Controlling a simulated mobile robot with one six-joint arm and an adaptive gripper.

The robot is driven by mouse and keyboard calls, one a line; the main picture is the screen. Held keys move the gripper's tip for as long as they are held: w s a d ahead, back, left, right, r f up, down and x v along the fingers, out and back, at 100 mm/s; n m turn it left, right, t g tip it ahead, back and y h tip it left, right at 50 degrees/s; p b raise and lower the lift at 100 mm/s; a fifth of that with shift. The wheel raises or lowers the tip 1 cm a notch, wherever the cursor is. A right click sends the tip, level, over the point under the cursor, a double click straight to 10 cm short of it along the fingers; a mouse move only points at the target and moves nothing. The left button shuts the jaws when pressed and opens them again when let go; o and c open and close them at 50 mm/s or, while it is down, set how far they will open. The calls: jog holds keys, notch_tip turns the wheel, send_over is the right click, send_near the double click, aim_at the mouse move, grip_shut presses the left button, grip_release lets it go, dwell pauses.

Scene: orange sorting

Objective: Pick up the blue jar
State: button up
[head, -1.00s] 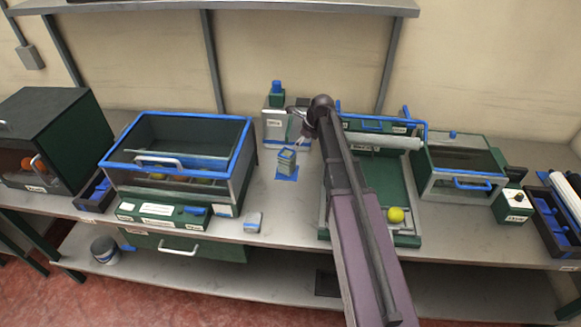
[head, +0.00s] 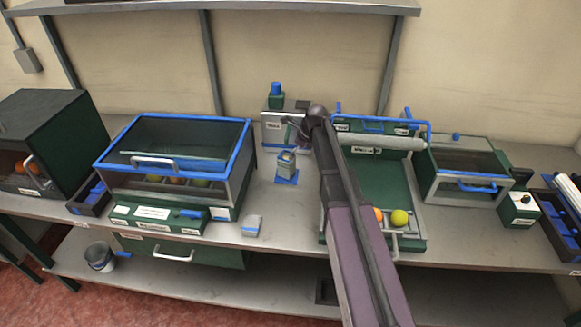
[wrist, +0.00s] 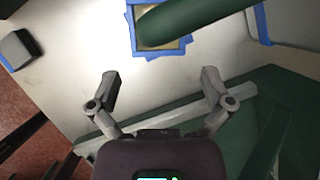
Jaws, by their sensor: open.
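The only candidate for the blue jar that I see is a small square container (head: 286,161) with a pale front, standing on a blue mat (head: 288,179) mid-bench. In the wrist view, a blue-edged square with a yellowish middle (wrist: 148,40) lies beyond my fingertips and seems to be this spot. A dark green rounded bar (wrist: 205,22) covers part of it. My gripper (wrist: 160,78) is open, with nothing between its fingers. In the head view, my gripper (head: 297,129) is small, partly hidden by my arm, above and right of the container.
A grey dispenser (head: 271,131) with a blue-capped green bottle (head: 276,97) stands behind the container. A green tray (head: 391,180) at right holds an orange (head: 378,215) and a yellow-green ball (head: 399,218). A blue-rimmed glass case (head: 240,150) stands at left.

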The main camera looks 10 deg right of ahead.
jog(key=shift+f, duration=0.15)
jog(key=shift+b+x, duration=2.45)
jog(key=shift+x, duration=0.05)
jog(key=shift+s+a, duration=0.15)
jog(key=shift+s, duration=0.05)
jog(key=c, duration=1.2)
jog(key=shift+o, duration=0.2)
notch_tip(320, 180, up, 4)
jog(key=p, duration=0.4)
jog(key=shift+f, duration=0.1)
jog(key=s+r+p, duration=0.1)
jog(key=s, duration=1.5)
jog(key=shift+a+r, duration=0.1)
jog(key=shift+a, duration=0.05)
